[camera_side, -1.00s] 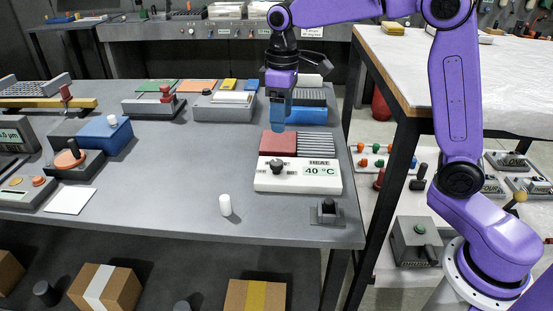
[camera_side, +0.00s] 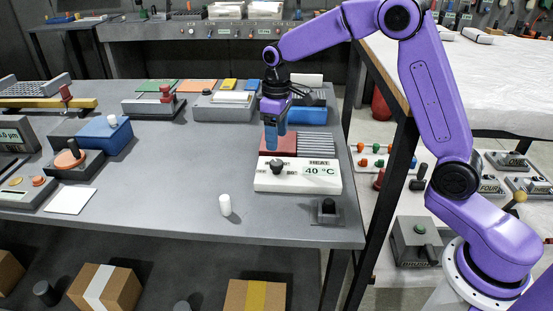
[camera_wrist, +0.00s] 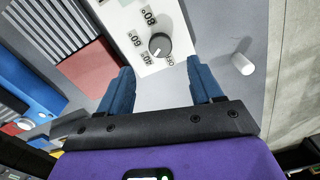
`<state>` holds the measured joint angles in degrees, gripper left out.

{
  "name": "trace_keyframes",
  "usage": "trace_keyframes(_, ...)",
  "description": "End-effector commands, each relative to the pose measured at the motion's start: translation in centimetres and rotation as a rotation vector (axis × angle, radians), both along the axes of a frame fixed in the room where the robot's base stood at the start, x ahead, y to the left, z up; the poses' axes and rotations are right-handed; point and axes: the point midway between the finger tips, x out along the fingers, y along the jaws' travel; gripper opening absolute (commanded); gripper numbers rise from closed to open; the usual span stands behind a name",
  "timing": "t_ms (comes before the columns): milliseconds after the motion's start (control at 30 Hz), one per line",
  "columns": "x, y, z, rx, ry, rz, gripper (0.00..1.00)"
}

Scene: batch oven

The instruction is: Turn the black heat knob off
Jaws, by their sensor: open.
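The black heat knob (camera_side: 277,167) sits on a white panel (camera_side: 262,181) marked HEAT, with a display reading 40 °C (camera_side: 320,171). In the wrist view the knob (camera_wrist: 160,45) lies just beyond and between the fingertips, with dial marks 40, 60 and 80 around its left side and its white pointer line toward the lower left. My gripper (camera_side: 275,138) is above and behind the knob in the side view, apart from it. In the wrist view my gripper (camera_wrist: 162,78) is open, its two blue fingers spread with nothing between them.
A red block (camera_side: 278,145) and a grey ribbed block (camera_side: 316,144) stand behind the panel. A white cylinder (camera_side: 225,205) stands at the front left of it. A small black knob on a grey base (camera_side: 328,208) is at the front right. The tabletop left of the panel is clear.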

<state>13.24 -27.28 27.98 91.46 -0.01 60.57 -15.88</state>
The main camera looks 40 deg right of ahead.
Motion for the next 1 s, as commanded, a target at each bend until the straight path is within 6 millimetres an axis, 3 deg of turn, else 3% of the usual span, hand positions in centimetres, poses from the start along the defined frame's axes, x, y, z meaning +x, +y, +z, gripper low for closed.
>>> trace_keyframes(200,-0.1,0.0,-4.2,-0.002,0.005,0.000,0.65)
trace_keyframes(400,0.0,0.0,-6.9,0.000,0.002,0.002,0.65)
trace_keyframes(600,0.0,0.0,-8.1,0.000,0.001,0.001,0.65)
trace_keyframes(867,0.0,0.0,-8.2,0.000,0.000,0.001,0.65)
trace_keyframes(900,0.0,0.0,-8.2,0.000,0.000,0.001,0.62)
trace_keyframes(1000,0.0,0.0,-8.2,0.000,0.000,0.001,0.29)
